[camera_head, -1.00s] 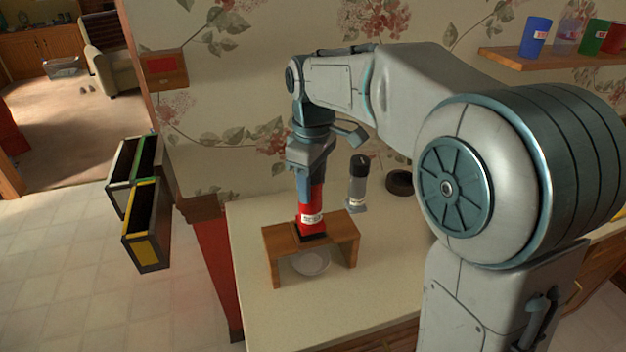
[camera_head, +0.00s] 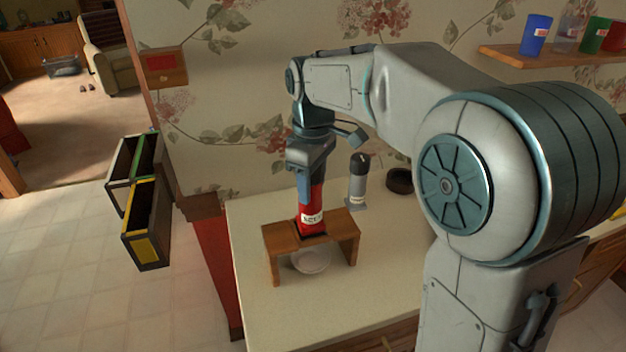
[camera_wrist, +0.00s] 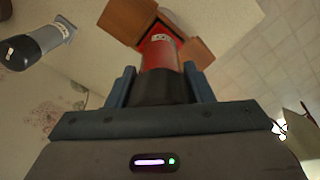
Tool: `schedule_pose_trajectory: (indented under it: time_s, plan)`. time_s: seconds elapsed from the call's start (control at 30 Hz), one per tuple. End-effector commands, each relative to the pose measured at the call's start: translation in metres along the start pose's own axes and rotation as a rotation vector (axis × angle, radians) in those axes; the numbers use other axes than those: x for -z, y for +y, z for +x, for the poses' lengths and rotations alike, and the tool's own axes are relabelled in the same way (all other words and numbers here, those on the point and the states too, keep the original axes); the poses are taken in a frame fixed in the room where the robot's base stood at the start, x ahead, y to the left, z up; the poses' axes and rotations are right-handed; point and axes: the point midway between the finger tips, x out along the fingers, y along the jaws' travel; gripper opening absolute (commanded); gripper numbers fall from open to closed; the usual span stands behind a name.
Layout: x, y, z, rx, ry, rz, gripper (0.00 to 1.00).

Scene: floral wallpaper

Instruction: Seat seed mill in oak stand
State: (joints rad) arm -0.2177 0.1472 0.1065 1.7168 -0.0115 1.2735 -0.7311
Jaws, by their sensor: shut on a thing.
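The red seed mill (camera_head: 311,213), with a white label, stands nearly upright at the top of the oak stand (camera_head: 345,224). Its lower end is at a dark opening in the stand's top board, and its black base no longer shows. How deep it sits is hard to tell. My gripper (camera_head: 311,188) is shut on the mill's upper part from above. In the wrist view the mill (camera_wrist: 160,50) is between both fingers, its dark end nearest the camera, with the stand (camera_wrist: 126,18) beyond.
A white dish (camera_head: 311,261) lies under the stand. A grey mill with a black top (camera_head: 358,182) stands behind to the right, near a dark round bowl (camera_head: 399,181). The counter's front (camera_head: 300,310) is clear. Coloured cups stand on a wall shelf (camera_head: 500,55).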

Motion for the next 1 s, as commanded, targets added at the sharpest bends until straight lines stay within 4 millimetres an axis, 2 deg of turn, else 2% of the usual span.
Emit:
schedule_pose_trajectory:
  time_s: [0.73,0.77,0.8,0.83,0.87,1.0]
  plan:
    - [0.000,0.000,0.019,-0.001,0.001,0.000,0.00]
    - [0.000,0.000,0.019,-0.001,0.002,0.000,0.50]
    - [0.000,0.000,0.018,-0.001,0.002,0.000,0.61]
    - [0.000,0.000,0.018,-0.001,0.001,0.000,0.69]
    - [0.000,0.000,0.018,-0.001,0.001,0.000,0.72]
    - [0.000,0.000,0.018,-0.001,0.001,0.000,0.72]
